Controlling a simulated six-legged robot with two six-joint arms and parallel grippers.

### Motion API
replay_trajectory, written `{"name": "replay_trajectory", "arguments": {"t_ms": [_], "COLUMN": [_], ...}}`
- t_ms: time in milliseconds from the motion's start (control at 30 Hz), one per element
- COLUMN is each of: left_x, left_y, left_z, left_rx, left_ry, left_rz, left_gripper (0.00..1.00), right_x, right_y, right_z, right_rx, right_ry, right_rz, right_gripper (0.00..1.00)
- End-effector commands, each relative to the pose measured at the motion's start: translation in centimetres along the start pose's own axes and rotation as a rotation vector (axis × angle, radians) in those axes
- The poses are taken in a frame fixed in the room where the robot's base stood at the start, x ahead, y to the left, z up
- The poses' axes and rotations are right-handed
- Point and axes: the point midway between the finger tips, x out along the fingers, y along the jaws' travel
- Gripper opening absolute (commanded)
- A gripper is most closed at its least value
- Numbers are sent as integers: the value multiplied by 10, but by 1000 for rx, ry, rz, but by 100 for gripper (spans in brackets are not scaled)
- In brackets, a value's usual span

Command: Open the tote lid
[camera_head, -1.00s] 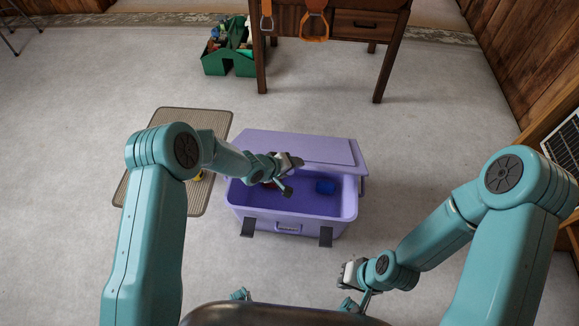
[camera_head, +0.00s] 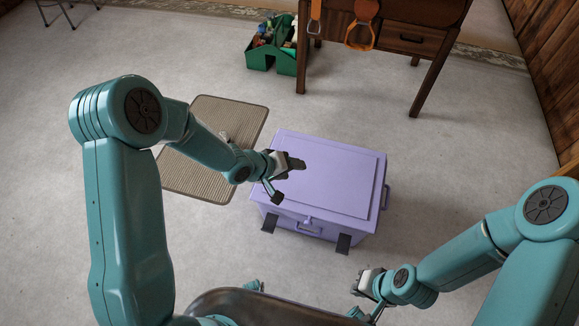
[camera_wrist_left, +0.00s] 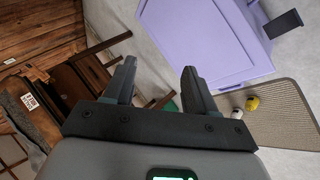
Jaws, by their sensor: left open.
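The purple tote (camera_head: 296,236) stands on the floor with its lid (camera_head: 325,172) lying flat over it, so the inside is hidden. Two dark latch tabs (camera_head: 269,222) hang on its front, and a handle shows between them. My left gripper (camera_head: 289,180) is open and empty, above the lid's left part in the head view. In the left wrist view my open fingers (camera_wrist_left: 160,72) have nothing between them, and the lid (camera_wrist_left: 200,40) shows beyond them.
A ribbed mat (camera_head: 205,177) lies left of the tote; a yellow ball (camera_wrist_left: 253,103) and a white ball (camera_wrist_left: 237,113) rest by its edge. A green caddy (camera_head: 272,59) and a wooden desk (camera_head: 422,88) stand behind. The floor right of the tote is clear.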

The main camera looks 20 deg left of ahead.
Motion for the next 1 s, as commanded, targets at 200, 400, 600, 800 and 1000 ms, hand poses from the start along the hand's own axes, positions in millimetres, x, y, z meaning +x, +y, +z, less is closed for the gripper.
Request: {"name": "replay_trajectory", "arguments": {"t_ms": [200,400,600,800,1000], "left_x": [0,0,-11,-56,-105], "left_y": [0,0,8,1,-43], "left_z": [0,0,-1,80,180], "left_rx": [0,0,-5,-172,-63], "left_ry": [0,0,-8,-176,-365], "left_rz": [0,0,-5,-138,-323], "left_gripper": [56,56,56,56,56], "right_x": [0,0,-17,-85,-101], "right_y": [0,0,-6,-31,-36], "right_z": [0,0,0,2,2], "right_rx": [0,0,0,0,0], "right_ry": [0,0,0,0,0], "right_rz": [0,0,0,0,0], "right_gripper": [0,0,0,0,0]}}
